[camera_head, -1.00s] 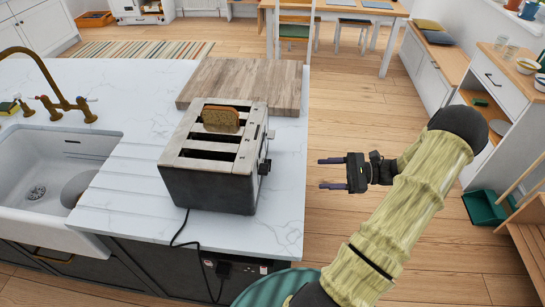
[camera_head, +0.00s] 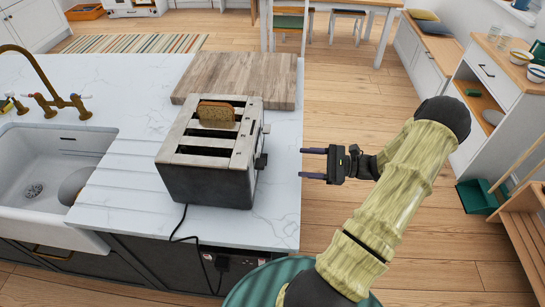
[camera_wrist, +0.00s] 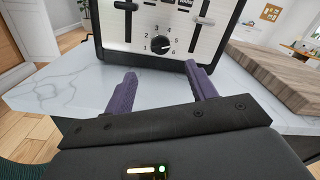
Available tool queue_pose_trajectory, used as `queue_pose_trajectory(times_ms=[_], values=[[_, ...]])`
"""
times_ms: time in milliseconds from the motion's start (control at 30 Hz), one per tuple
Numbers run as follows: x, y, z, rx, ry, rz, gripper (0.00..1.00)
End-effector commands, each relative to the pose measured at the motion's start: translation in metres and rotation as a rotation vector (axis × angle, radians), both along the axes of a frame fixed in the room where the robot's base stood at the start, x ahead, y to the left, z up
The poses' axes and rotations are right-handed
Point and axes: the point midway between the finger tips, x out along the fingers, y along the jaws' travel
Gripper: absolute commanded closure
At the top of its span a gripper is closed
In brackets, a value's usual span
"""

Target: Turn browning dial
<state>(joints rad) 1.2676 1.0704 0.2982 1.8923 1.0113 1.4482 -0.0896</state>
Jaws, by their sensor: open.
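A metal toaster (camera_head: 210,152) stands on the white counter, with a slice of bread (camera_head: 216,114) in its far slot. In the wrist view the toaster's control face (camera_wrist: 160,30) is ahead, with a round black browning dial (camera_wrist: 160,45) ringed by numbers, low between two levers. My gripper (camera_head: 302,163) is open and empty, at the counter's right edge, to the right of the toaster and pointing at its control side. In the wrist view the purple fingers (camera_wrist: 160,78) are spread, below and short of the dial, not touching it.
A wooden board (camera_head: 240,82) lies behind the toaster. A sink (camera_head: 45,170) with a brass tap (camera_head: 62,103) is at the left. The black cord (camera_head: 178,225) runs from the toaster down the counter front to a socket. Open floor lies right of the counter.

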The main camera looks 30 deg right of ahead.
Motion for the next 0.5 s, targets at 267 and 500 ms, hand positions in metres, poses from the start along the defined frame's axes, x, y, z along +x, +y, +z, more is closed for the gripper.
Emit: queue_pose_trajectory(times_ms=[267, 500], values=[[0.028, 0.042, 0.002, 0.002, 0.001, 0.003, 0.44], [0.051, 0.075, 0.002, 0.001, 0.001, 0.002, 0.44]])
